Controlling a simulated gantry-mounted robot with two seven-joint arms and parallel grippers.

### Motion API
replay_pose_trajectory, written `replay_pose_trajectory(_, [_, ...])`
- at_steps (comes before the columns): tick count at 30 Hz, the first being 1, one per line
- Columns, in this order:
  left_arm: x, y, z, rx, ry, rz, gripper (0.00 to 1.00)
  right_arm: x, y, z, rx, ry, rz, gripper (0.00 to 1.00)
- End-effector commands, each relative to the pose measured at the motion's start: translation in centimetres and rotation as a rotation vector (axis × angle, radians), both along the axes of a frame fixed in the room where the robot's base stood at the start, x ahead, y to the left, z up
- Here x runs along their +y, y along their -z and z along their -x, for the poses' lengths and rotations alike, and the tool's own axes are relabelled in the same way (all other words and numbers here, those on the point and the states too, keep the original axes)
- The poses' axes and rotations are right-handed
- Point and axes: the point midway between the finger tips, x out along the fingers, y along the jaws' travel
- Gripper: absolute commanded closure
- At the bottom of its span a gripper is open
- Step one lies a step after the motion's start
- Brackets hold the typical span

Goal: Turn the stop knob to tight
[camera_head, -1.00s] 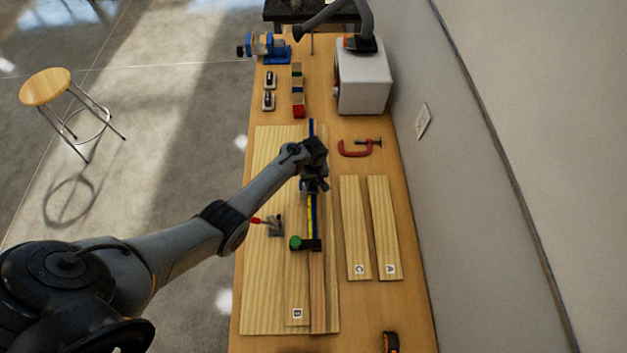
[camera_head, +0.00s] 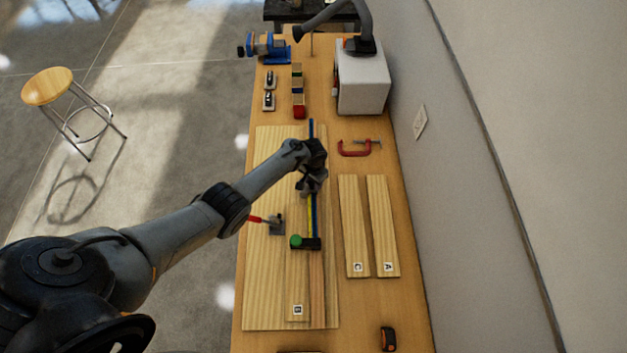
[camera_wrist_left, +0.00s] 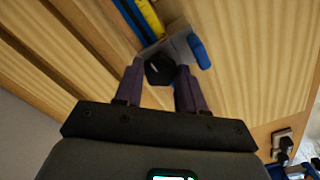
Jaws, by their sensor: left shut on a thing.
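The stop knob (camera_wrist_left: 159,70) is a small dark faceted knob in the left wrist view. It sits on a grey stop block (camera_wrist_left: 181,45) with a blue tab, beside a rail with a blue and yellow strip (camera_wrist_left: 149,17). My left gripper (camera_wrist_left: 160,76) has one finger on each side of the knob and is shut on it. In the head view my left gripper (camera_head: 311,188) is over the blue and yellow rail (camera_head: 313,217) and hides the knob. No tight mark is legible. My right gripper is not in view.
Boards C (camera_head: 353,225) and A (camera_head: 383,225), a red C-clamp (camera_head: 344,149) and a tape measure (camera_head: 388,339) lie to the right.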

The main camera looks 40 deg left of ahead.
Motion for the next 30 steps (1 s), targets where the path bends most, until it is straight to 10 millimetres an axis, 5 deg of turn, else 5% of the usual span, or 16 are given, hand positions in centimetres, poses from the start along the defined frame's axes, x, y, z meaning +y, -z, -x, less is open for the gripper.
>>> replay_pose_trajectory(30, [0.1,0.1,-0.1,0.0,0.967,-0.002,0.91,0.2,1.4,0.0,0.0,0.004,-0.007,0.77])
